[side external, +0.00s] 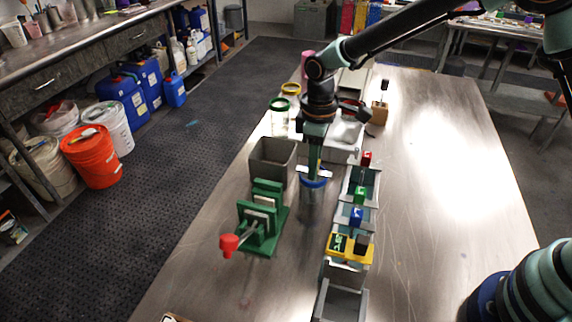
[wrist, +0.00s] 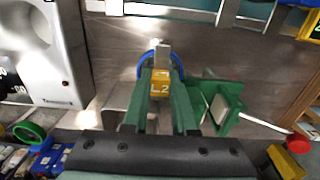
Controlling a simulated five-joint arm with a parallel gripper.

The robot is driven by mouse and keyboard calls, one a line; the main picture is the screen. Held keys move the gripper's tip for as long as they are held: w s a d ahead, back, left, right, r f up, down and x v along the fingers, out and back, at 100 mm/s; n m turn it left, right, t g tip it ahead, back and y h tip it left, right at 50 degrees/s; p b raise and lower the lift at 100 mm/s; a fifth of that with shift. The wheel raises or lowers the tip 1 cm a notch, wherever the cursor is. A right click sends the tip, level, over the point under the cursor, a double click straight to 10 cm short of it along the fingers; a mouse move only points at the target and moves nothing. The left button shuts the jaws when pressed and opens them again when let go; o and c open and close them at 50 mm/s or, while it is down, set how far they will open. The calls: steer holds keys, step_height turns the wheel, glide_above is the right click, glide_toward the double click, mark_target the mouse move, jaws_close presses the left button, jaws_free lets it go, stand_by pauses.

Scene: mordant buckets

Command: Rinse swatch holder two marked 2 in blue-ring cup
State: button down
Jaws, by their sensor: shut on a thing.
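My gripper (wrist: 160,98) is shut on a yellow swatch holder (wrist: 160,84) with a 2 on its face in the wrist view. In the side view my gripper (side external: 315,160) points down at the mouth of the blue-ring cup (side external: 311,208), a clear cup with a blue rim. The blue ring also shows in the wrist view (wrist: 142,66), around and behind the holder. The holder's lower part is hidden, so how deep it sits in the cup I cannot tell.
A green press (side external: 262,222) with a red knob stands left of the cup, and a grey bin (side external: 272,163) behind it. Right of the cup runs a row of troughs (side external: 342,303) with coloured holders. Green-ring (side external: 279,104) and yellow-ring (side external: 291,89) jars stand further back. The table's right side is clear.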

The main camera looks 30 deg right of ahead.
steer(key=shift+r, duration=0.1)
stand_by(0.8)
steer(key=shift+r, duration=0.3)
steer(key=shift+f, duration=0.2)
steer(key=shift+f, duration=0.2)
steer(key=shift+r, duration=0.15)
stand_by(0.9)
steer(key=shift+r, duration=0.25)
steer(key=shift+f, duration=0.1)
stand_by(0.9)
steer(key=shift+f, duration=0.3)
steer(key=shift+r, duration=0.2)
